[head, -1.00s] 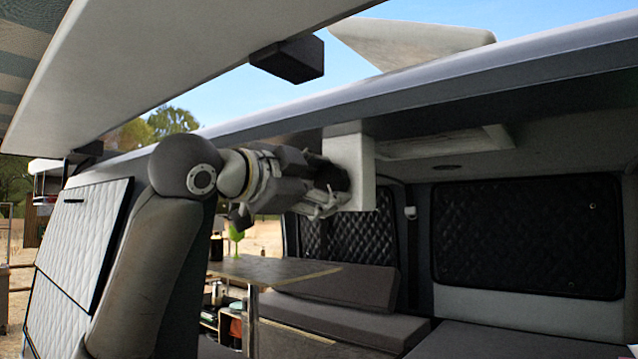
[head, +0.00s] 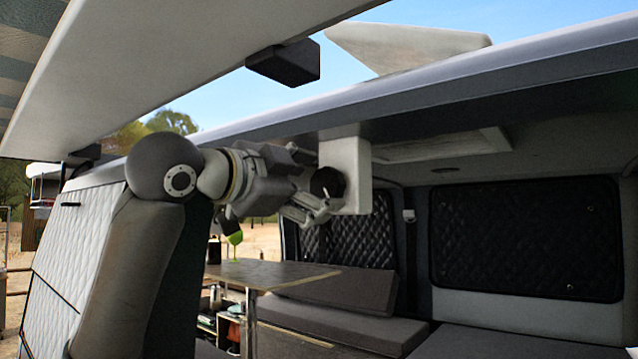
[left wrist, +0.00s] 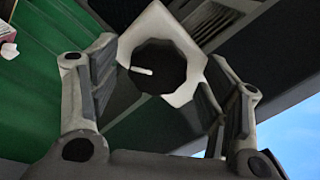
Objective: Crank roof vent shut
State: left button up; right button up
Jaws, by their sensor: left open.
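The roof vent lid (head: 405,45) stands tilted up above the van roof in the head view. Its pale inner frame (head: 445,146) shows in the ceiling below. A white box (head: 352,178) hangs under the roof edge and carries a dark many-sided knob (head: 327,182). In the left wrist view the knob (left wrist: 160,68) has a short white mark, with the white box (left wrist: 155,25) behind it. My left gripper (head: 310,188) is open and empty, just left of the knob. In the wrist view its fingers flank the knob, apparently with gaps. My right gripper is not in view.
The roof edge (head: 400,97) runs close above my left arm. The raised tailgate (head: 180,60) with a dark block (head: 284,62) is overhead. Inside are a table (head: 265,272), grey cushions (head: 340,325) and quilted window covers (head: 525,238).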

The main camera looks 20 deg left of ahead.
pick_arm(q)
jog(key=v, duration=1)
jog(key=shift+s+r, duration=0.25)
jog(key=shift+o, duration=0.2)
jog(key=shift+d, duration=0.1)
